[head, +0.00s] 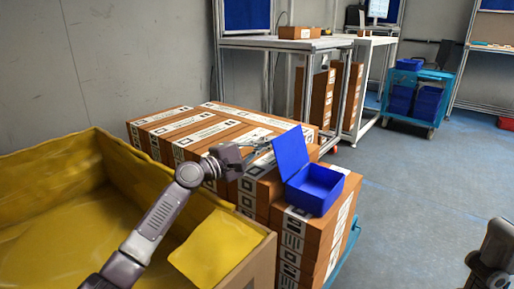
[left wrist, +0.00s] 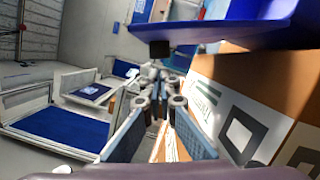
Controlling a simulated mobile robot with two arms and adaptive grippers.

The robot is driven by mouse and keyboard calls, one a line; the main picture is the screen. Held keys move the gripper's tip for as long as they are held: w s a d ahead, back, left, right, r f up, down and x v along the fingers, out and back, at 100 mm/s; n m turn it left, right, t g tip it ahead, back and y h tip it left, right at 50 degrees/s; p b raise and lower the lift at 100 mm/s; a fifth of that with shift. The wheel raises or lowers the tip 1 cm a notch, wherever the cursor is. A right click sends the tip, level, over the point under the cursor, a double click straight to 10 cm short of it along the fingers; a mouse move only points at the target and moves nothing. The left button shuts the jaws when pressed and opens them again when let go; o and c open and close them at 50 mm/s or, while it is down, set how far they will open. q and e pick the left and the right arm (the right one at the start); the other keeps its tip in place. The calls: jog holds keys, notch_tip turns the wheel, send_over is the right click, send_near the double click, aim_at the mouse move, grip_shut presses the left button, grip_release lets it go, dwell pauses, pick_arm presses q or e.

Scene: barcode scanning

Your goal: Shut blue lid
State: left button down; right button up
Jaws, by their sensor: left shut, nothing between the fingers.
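A blue box (head: 316,190) stands on the near-right end of stacked brown cartons. Its blue lid (head: 291,152) is open, standing nearly upright on the box's left side and tilted a little left. My left gripper (head: 266,146) is shut and empty, just left of the lid on its outer side. In the left wrist view, the gripper's fingers (left wrist: 160,96) are together, and a blue panel that looks like the lid (left wrist: 225,33) spans the top right. I cannot tell whether the fingertips touch the lid. My right arm shows at the lower right, but its gripper is out of frame.
Brown labelled cartons (head: 170,125) lie under and behind the left gripper. A large carton lined in yellow (head: 45,165) fills the left. A blue cart (head: 416,95) with blue bins and grey workbenches (head: 285,43) stand behind. The floor (head: 420,180) on the right is clear.

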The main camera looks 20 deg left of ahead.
pick_arm(q)
jog(key=shift+s+d+r, duration=0.1)
jog(key=shift+s+d, duration=0.05)
jog(key=shift+d, duration=0.3)
